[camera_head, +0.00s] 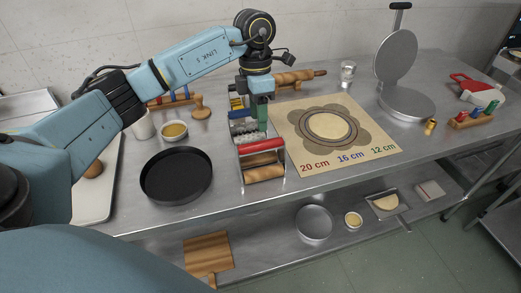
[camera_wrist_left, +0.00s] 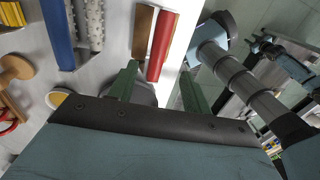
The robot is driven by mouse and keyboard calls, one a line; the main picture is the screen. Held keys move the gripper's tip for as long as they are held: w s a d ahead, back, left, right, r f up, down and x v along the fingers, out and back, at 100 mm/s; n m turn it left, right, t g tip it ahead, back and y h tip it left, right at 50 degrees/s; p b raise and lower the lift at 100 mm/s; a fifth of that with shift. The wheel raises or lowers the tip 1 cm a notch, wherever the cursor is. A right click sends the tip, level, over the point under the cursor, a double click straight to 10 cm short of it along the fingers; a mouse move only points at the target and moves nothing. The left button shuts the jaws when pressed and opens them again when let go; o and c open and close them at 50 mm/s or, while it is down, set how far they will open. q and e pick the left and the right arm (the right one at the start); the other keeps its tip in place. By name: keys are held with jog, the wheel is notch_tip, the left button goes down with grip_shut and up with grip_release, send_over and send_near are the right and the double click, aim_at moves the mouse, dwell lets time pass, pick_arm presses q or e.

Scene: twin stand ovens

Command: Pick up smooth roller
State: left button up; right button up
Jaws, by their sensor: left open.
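A roller with a red handle bar (camera_head: 260,146) and wooden cylinders (camera_head: 264,173) lies at the front of a metal rack on the steel table; I take it for the smooth roller. The wrist view shows its red bar (camera_wrist_left: 160,45) beside a wooden bar. A studded white roller (camera_head: 243,127) with a blue bar (camera_wrist_left: 60,35) lies behind it. My left gripper (camera_head: 261,124) points down above the rack, behind the red bar. Its green fingers (camera_wrist_left: 157,86) are apart and empty. How far they are above the roller is hard to tell. My right gripper is not seen.
A black round pan (camera_head: 176,175) stands left of the rack. A tan mat (camera_head: 370,147) with size marks lies to the right. A wooden rolling pin (camera_head: 300,77) lies behind. A metal press (camera_head: 405,103) stands further right. A lower shelf holds a wooden board (camera_head: 208,250).

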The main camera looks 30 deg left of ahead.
aim_at(261, 146)
pick_arm(q)
jog(key=f, duration=0.6)
jog(key=d+f+p, duration=0.1)
jog(key=f, duration=0.2)
jog(key=shift+s+d+f, duration=0.1)
jog(key=shift+s+f, duration=0.25)
grip_shut()
